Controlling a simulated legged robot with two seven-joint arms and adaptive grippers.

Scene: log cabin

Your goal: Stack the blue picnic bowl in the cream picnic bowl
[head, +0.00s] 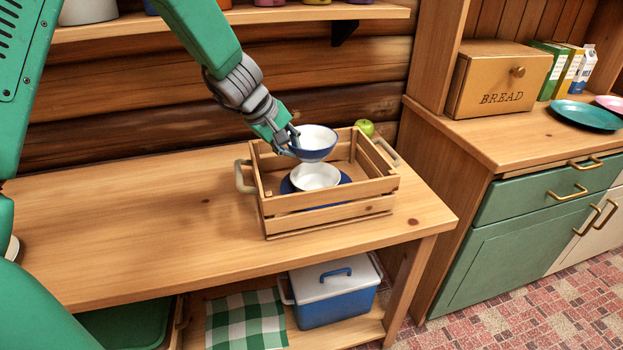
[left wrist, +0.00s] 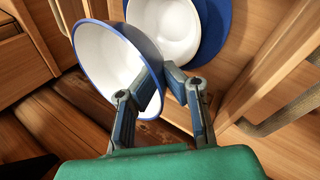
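The blue bowl (head: 316,149), white inside, is held by its near-left rim in my left gripper (head: 292,147), above the wooden crate. In the left wrist view the fingers (left wrist: 150,82) pinch the wall of the blue bowl (left wrist: 105,62), which looks tilted there. The cream bowl (head: 315,176) sits upright inside the crate (head: 330,218), on a blue plate (head: 287,186). The cream bowl also shows in the left wrist view (left wrist: 165,28), beyond the blue bowl and apart from it. My right gripper is not in view.
A green apple (head: 364,127) is at the crate's far right corner. The crate's slatted walls and handles surround the cream bowl. The bench (head: 130,220) is clear to the left. A shelf (head: 250,15) hangs above. A bread box (head: 497,78) stands on the right counter.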

